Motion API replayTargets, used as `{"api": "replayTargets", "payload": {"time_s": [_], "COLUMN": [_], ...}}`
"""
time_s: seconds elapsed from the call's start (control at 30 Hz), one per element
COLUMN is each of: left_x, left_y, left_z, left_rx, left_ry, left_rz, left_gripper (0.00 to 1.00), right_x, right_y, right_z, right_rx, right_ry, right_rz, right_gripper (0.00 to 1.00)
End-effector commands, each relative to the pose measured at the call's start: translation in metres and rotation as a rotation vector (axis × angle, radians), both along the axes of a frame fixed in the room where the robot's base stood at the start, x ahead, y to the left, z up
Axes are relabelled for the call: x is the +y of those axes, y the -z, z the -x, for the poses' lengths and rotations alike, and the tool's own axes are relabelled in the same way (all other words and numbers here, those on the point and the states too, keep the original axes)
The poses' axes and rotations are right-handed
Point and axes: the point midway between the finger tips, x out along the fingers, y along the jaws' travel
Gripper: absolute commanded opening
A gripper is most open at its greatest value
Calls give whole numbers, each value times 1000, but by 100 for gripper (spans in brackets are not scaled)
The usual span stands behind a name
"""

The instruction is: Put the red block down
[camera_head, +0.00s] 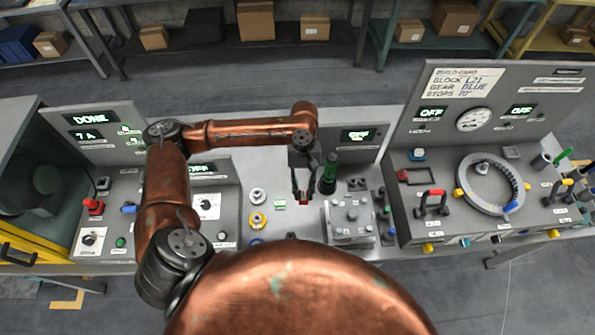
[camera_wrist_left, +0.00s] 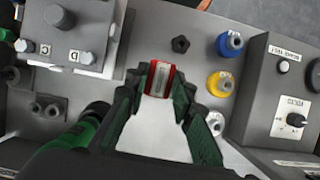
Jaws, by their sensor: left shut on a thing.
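My left gripper (camera_head: 305,190) hangs over the light table between the left panels and the grey block fixture, pointing down. It is shut on a small red block (camera_head: 303,203), which shows at its fingertips. In the left wrist view the red block (camera_wrist_left: 152,88) with a pale middle sits between the dark green finger pads of the gripper (camera_wrist_left: 160,82). Whether the block's underside touches the table cannot be told. My right gripper is not in view.
A grey fixture with knobs (camera_head: 350,220) and a dark green cylinder (camera_head: 329,172) stand close right of the gripper. White-blue and yellow ringed parts (camera_head: 257,220) stand to its left. A big panel with a ring gear (camera_head: 490,185) is farther right.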

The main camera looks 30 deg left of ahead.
Motion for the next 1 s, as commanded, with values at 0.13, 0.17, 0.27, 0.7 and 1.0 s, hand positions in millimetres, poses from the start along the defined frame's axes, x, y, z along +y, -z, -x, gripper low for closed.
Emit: {"api": "replayTargets", "payload": {"time_s": [0.13,0.17,0.27,0.7,1.0], "left_x": [2,3,9,71,96], "left_y": [12,14,20,23,24], "left_z": [10,11,16,41,40], "left_rx": [6,6,5,1,-3], "left_ry": [-308,-370,-585,-1431,-1618], "left_rz": [3,3,3,-1,-1], "left_gripper": [0,0,0,0,0], "right_x": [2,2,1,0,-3], "right_y": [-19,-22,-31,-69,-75], "right_z": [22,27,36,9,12], "right_rx": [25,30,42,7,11], "right_ry": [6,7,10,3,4], "right_rz": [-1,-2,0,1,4], "right_gripper": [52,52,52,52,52]}}
